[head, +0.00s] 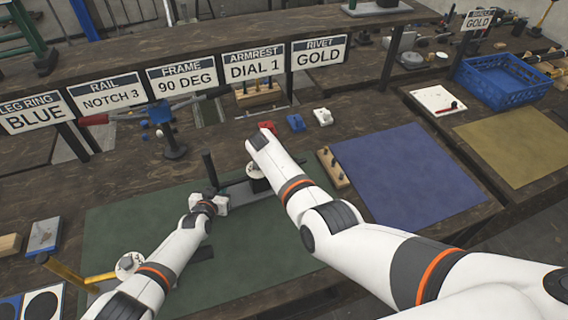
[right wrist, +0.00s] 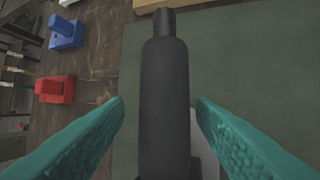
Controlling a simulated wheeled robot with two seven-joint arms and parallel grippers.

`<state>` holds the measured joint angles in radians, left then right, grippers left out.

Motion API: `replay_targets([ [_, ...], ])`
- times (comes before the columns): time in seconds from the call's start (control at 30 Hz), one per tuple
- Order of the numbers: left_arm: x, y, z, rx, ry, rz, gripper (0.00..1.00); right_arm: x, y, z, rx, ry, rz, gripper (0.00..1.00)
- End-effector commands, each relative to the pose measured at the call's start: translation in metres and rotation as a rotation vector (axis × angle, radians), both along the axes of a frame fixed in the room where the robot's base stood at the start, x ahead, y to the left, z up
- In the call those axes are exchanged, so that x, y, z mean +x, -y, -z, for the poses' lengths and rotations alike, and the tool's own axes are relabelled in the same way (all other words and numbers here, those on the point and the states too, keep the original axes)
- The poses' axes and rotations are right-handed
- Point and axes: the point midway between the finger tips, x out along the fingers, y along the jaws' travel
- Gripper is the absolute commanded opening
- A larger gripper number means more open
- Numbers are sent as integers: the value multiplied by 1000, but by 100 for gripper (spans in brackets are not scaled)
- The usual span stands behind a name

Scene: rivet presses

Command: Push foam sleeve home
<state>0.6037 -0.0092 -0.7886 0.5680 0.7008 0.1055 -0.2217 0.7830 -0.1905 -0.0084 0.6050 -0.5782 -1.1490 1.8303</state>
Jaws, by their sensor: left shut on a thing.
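The black foam sleeve (right wrist: 165,95) is a dark cylinder with a narrower end at the top of the right wrist view. My right gripper (right wrist: 160,104) is open, with its teal fingers on either side of the sleeve and a gap showing at each side. In the head view my right arm mostly hides the sleeve, and a dark part (head: 259,185) shows below its wrist. My left gripper (head: 208,194) is shut at the left end of a grey bar (head: 238,192), near a dark upright post (head: 209,167). Its fingertips and exact grasp are too small to see.
A green mat (head: 130,225) lies under the work. Red (head: 267,127), blue (head: 296,123) and white (head: 322,117) blocks stand behind it. A wooden holder (head: 333,168) and a blue mat (head: 405,175) are to the right. Signs line the shelf behind.

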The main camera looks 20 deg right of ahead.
Motion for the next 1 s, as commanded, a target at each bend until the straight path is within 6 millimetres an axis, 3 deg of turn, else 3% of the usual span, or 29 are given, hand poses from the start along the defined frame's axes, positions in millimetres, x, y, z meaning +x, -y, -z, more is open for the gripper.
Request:
replay_targets([
  [0.43,1,-2,0,-2,0,-5,0,-2,0,-5,-4,1,2,55],
  [1.0,1,-3,0,-1,1,-6,0,-22,-23,-62,-1,1,2,55],
])
